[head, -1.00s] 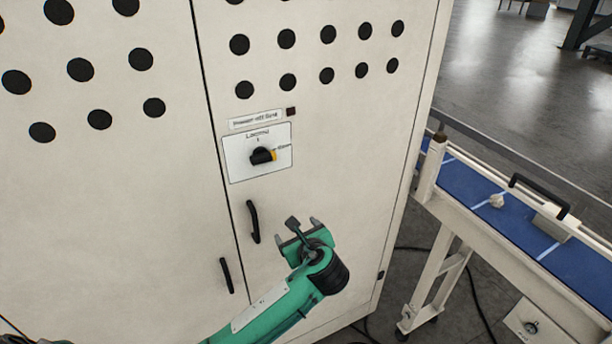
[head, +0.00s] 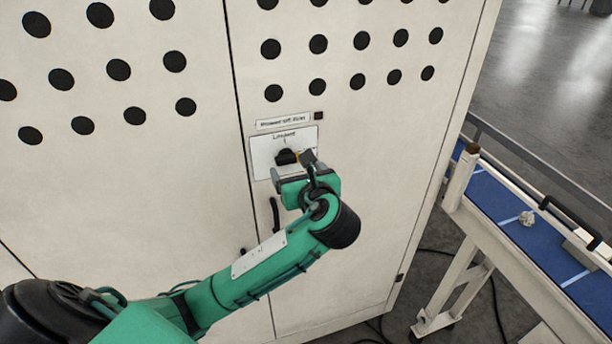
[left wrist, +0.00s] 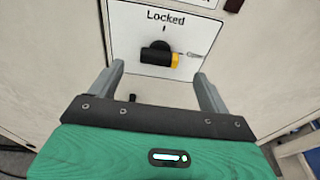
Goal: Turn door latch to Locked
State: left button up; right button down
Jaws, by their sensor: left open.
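The door latch (head: 286,157) is a black knob with a yellow end on a white plate (head: 262,143) fixed to the cabinet door. In the left wrist view the latch (left wrist: 156,57) lies sideways, its yellow end pointing right, and the word "Locked" (left wrist: 166,16) stands above it with a small mark below the word. My left gripper (head: 293,170) is open at the plate's lower edge. In the left wrist view its two fingers (left wrist: 160,82) stand apart below and to either side of the latch, with nothing between them. My right gripper is not in view.
The tall cream cabinet (head: 150,220) has rows of black holes and a black door handle (head: 275,214) below the plate, partly hidden by my arm. A blue-topped conveyor (head: 500,207) stands to the right. A small label (head: 283,122) sits above the plate.

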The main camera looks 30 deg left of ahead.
aim_at(288, 161)
pick_arm(q)
jog(key=p+x, duration=0.1)
jog(key=x, duration=0.3)
jog(key=shift+w+a, duration=0.15)
jog(key=shift+p+x, duration=0.35)
jog(key=shift+x, duration=0.45)
jog(key=shift+f, duration=0.1)
jog(key=c, duration=1.1)
jog(key=shift+o, duration=0.2)
jog(key=shift+f+n+t+h+b, duration=0.15)
jog(key=shift+n+t+h+b, duration=0.2)
jog(key=shift+n, duration=1.55)
